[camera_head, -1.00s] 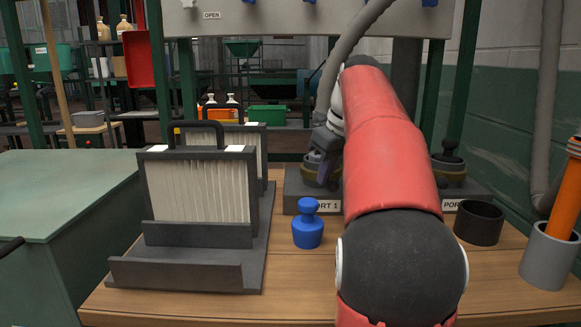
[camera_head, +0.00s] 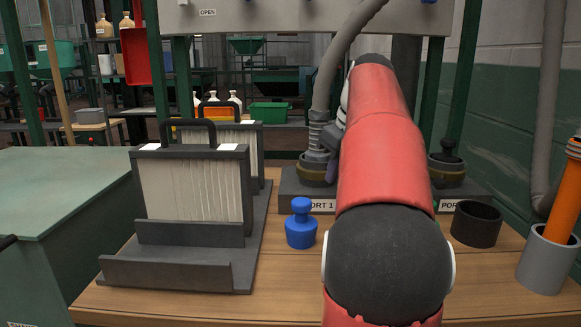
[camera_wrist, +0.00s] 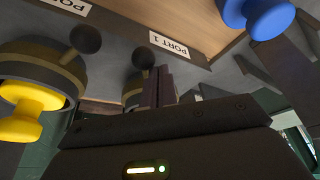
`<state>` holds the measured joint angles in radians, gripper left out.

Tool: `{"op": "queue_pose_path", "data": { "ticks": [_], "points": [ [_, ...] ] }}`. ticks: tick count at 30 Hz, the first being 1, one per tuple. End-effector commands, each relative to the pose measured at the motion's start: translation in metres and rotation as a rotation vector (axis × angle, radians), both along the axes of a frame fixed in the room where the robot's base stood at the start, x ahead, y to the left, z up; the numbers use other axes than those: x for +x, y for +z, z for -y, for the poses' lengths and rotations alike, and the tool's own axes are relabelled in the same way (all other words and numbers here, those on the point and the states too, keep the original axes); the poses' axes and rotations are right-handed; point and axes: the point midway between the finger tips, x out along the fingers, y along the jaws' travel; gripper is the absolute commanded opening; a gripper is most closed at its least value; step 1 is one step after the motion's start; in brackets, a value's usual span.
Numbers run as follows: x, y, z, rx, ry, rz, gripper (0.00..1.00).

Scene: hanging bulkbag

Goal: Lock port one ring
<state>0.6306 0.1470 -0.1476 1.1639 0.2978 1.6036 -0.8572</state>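The port 1 ring (camera_head: 312,172) is a dull gold band around the base of port 1, under the grey ribbed hose end (camera_head: 319,135). The ring is partly hidden by my red arm in the head view and by my gripper in the wrist view (camera_wrist: 131,90). A dark ball knob (camera_wrist: 143,60) stands beside it. My gripper (camera_wrist: 161,84) has its two purple-grey fingers close together, just beside the knob. They look empty, and I cannot tell whether they touch the ring. One finger shows beside port 1 in the head view (camera_head: 332,166).
The second port at the right has its own ring (camera_head: 447,171) and a yellow plug (camera_wrist: 28,108). A blue plug (camera_head: 301,225) stands on the wooden table before port 1. A framed filter (camera_head: 190,188) is at left, and a black cup (camera_head: 476,223) at right.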

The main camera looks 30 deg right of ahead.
Motion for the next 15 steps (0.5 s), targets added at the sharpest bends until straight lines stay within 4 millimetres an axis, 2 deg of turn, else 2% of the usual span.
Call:
{"op": "queue_pose_path", "data": {
  "ticks": [8,15],
  "points": [
    [-0.004,0.001,0.002,0.000,-0.007,-0.009,0.00],
    [-0.014,0.034,0.004,-0.003,-0.006,-0.004,0.00]
  ]
}}
